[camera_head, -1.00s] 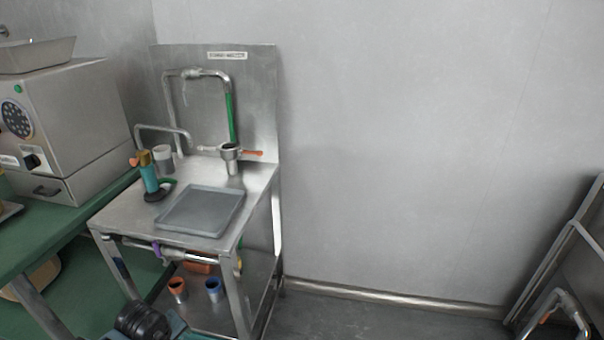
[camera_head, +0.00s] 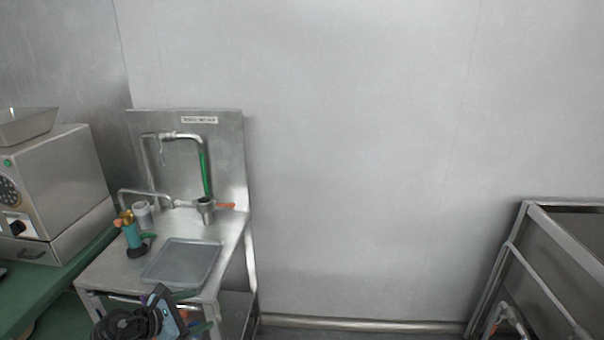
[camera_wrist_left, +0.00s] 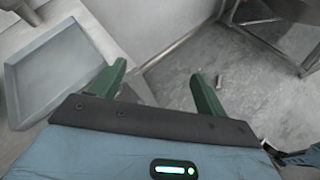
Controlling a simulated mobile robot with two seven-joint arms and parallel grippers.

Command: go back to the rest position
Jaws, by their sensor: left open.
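My left gripper (camera_head: 188,312) shows at the bottom of the head view, in front of the steel stand (camera_head: 100,268). In the left wrist view its two green fingers (camera_wrist_left: 160,92) are spread apart with nothing between them.
The stand holds a grey tray (camera_head: 182,262), a teal and orange tool (camera_head: 132,235), a white cup (camera_head: 142,214) and a metal holder (camera_head: 205,210). A grey machine (camera_head: 55,195) sits on a green bench at left. A steel-framed unit (camera_head: 540,255) stands at right.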

